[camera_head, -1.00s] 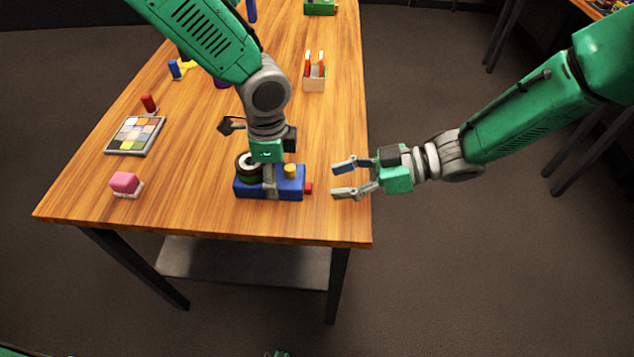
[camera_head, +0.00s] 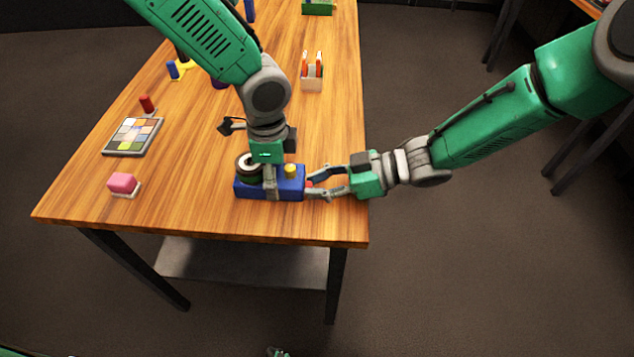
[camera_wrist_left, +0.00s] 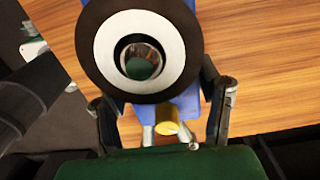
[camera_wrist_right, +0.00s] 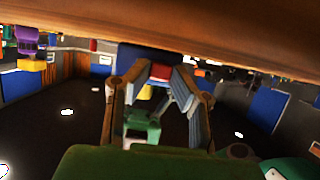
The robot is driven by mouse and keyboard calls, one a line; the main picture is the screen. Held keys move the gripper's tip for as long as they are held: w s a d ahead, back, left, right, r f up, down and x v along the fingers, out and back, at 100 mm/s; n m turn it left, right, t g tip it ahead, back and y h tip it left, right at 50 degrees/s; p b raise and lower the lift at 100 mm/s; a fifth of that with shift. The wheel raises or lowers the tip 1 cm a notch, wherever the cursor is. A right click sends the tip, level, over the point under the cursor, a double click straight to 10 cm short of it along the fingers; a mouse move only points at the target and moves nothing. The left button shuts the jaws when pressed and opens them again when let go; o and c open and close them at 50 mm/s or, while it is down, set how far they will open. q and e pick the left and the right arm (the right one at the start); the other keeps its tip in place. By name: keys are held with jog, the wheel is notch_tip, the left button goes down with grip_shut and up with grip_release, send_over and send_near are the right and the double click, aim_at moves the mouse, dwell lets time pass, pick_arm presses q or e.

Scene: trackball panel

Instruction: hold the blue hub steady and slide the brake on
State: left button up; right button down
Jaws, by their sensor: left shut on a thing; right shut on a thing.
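The blue hub (camera_head: 249,190) lies near the table's front edge. It carries a black ring with a white face (camera_head: 247,163) and a yellow knob (camera_head: 291,170); both also show in the left wrist view, the ring (camera_wrist_left: 102,58) and the knob (camera_wrist_left: 167,118). My left gripper (camera_head: 270,186) comes down from above and is shut across the hub's middle. My right gripper (camera_head: 312,184) is at the hub's right end, shut on the red brake slider (camera_wrist_right: 160,72). In the head view, the fingers mostly hide the slider.
A pink block (camera_head: 122,183) and a coloured tile board (camera_head: 131,137) are at the left. A red peg (camera_head: 147,104) stands behind them. A small holder (camera_head: 312,84) with orange items stands farther back. The table's right edge runs under my right gripper.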

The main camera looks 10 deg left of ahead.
pick_arm(q)
jog(key=shift+s+a+f, duration=0.1)
jog(key=shift+a, duration=0.05)
pick_arm(e)
jog(key=shift+w+a, duration=0.2)
jog(key=shift+w, duration=1.55)
jog(key=c, duration=1.4)
grip_release()
jog(key=v, duration=1.2)
pick_arm(q)
jog(key=o, duration=1.3)
